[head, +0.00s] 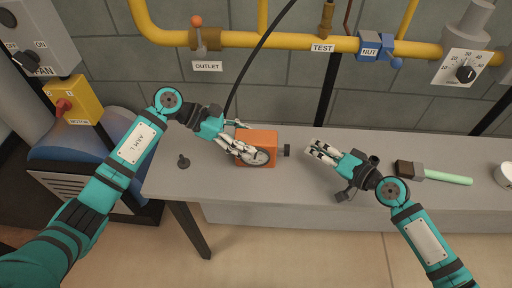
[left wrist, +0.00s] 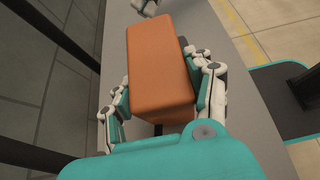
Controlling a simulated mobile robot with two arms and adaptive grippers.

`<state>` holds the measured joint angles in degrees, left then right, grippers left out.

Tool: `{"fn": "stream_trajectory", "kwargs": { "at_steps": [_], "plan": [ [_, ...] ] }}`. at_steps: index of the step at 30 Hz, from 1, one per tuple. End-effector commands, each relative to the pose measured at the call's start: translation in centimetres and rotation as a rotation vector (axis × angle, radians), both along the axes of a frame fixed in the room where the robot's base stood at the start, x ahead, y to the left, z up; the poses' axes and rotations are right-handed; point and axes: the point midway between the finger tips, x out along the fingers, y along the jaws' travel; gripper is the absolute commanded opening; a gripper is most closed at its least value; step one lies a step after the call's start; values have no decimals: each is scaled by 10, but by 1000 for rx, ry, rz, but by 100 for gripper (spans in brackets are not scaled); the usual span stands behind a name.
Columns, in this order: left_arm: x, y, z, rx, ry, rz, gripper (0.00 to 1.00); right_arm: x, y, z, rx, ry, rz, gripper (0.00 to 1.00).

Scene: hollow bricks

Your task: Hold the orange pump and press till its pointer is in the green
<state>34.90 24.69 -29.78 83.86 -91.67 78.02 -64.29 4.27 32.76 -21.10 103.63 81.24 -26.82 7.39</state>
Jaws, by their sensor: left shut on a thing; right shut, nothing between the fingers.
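The orange pump (head: 262,136) is a box on the grey bench, with a round gauge (head: 259,157) on its front and a dark knob-like plunger (head: 286,150) on its right side. The gauge is partly covered by fingers and too small to read its pointer. My left gripper (head: 246,143) is shut on the pump from its left. In the left wrist view the pump (left wrist: 160,75) sits between the fingers of my left gripper (left wrist: 160,92). My right gripper (head: 314,149) is shut and empty, to the right of the plunger and apart from it.
The bench (head: 225,185) also carries a small dark peg (head: 183,161) at left, a brush with a green handle (head: 435,174) and a white cup (head: 505,174) at right. A yellow pipe (head: 280,42) with valves runs along the wall behind. A black hose (head: 250,65) hangs down behind the pump.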

Motion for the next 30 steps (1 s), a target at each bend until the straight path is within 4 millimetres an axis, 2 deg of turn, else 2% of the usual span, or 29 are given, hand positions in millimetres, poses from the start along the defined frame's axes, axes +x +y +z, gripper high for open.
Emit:
{"fn": "stream_trajectory", "kwargs": {
  "at_steps": [13,14,19,20,30],
  "plan": [
    [0,1,0,2,0,1,27,0,0,0,0,0,0,0],
    [0,1,0,2,0,1,55,0,0,0,0,0,0,0],
    [0,1,0,1,-1,1,77,0,0,0,0,0,0,0],
    [0,1,0,1,-1,1,80,0,0,0,0,0,0,0],
    [1,4,2,2,-1,2,80,0,0,0,0,0,0,0]
  ]
}}
